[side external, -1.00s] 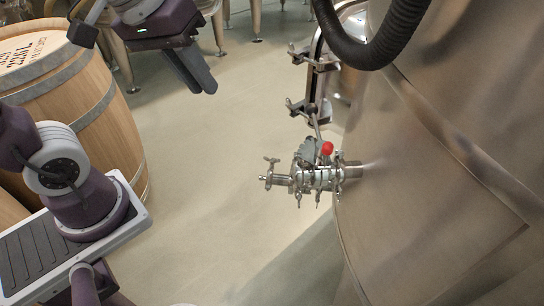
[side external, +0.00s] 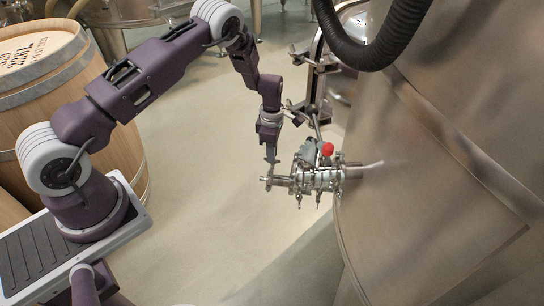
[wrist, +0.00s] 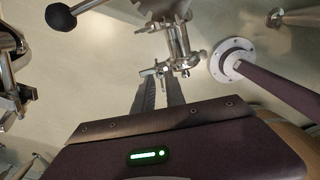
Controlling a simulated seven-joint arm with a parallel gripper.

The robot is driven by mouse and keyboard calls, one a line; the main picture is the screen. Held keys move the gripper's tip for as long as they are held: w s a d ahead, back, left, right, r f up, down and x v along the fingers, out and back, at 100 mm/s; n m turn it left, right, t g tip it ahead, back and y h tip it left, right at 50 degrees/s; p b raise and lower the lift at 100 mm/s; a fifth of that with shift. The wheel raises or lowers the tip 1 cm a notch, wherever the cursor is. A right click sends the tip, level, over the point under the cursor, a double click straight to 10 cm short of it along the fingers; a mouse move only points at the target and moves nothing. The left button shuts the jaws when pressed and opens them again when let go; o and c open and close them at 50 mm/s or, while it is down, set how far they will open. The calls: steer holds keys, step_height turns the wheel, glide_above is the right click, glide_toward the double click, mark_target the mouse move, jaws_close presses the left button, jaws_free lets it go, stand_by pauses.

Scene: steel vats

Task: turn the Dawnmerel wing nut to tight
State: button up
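A steel valve assembly (side external: 318,178) with a red knob (side external: 327,149) sticks out to the left from the vat wall. Several small wing nuts hang on its clamps; no name is readable on any. My gripper (side external: 270,160) points down at the wing nut on the clamp near the assembly's left end, and its fingers partly hide this nut. In the wrist view the two dark fingers of my gripper (wrist: 160,82) stand a little apart, with the wing nut (wrist: 160,68) at their tips. I cannot tell whether the fingers press on it.
The large steel vat (side external: 440,170) fills the right side. A black ribbed hose (side external: 350,45) hangs above, and a hatch with clamps (side external: 315,70) is behind the valve. A wooden barrel (side external: 120,140) stands at left. The floor (side external: 220,240) between is clear.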

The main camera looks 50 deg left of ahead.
steer(key=shift+f, duration=0.9)
steer(key=shift+c, duration=0.3)
jaws_close()
